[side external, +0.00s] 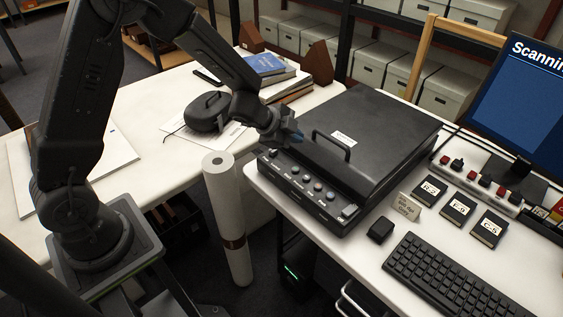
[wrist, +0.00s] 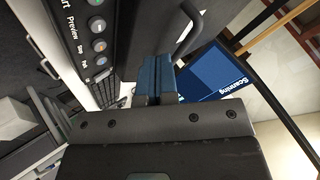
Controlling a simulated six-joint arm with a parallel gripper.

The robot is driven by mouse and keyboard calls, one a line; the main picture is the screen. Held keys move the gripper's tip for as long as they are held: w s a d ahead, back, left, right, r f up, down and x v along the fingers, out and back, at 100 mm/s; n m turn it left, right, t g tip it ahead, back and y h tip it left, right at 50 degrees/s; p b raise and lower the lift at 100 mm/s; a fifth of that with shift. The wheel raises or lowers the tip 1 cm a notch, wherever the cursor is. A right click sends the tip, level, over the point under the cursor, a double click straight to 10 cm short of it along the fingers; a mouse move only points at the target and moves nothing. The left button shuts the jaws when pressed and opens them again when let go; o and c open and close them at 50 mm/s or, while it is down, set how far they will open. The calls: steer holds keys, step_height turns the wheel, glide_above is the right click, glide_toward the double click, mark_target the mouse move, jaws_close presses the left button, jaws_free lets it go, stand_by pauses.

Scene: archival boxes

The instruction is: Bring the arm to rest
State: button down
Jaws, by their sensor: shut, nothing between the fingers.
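My gripper (side external: 293,135) is at the left edge of the black scanner (side external: 385,125), just above its front panel of buttons. In the wrist view my gripper's blue fingers (wrist: 157,80) are together with nothing between them. The scanner's lid is down, and its handle (side external: 331,143) stands up just right of the fingertips; the handle also shows in the wrist view (wrist: 188,28). The button panel (wrist: 98,30) is at the upper left of the wrist view. I cannot tell whether the fingertips touch the scanner.
A monitor (side external: 525,95), a keyboard (side external: 450,278) and small labelled black cards (side external: 458,209) are on the scanner's table. A rolled white tube (side external: 228,220) stands in the gap between tables. Books (side external: 264,65) and a black case (side external: 213,111) lie on the left table.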

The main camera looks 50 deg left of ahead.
steer(key=s+a+r+n+y, duration=0.2)
steer(key=s+r+n, duration=0.25)
steer(key=r, duration=0.25)
steer(key=s+a+r+n+y, duration=0.25)
steer(key=s+r, duration=0.25)
steer(key=r, duration=0.3)
steer(key=s+d+r+n+g+h, duration=0.1)
steer(key=s+d+r+n, duration=0.1)
steer(key=s, duration=0.7)
steer(key=s+d+r+n+g, duration=0.2)
steer(key=s+d+n, duration=0.1)
steer(key=s, duration=0.6)
steer(key=shift+s+d+n+h, duration=0.15)
steer(key=shift+s+n+h, duration=0.25)
steer(key=shift+n, duration=0.1)
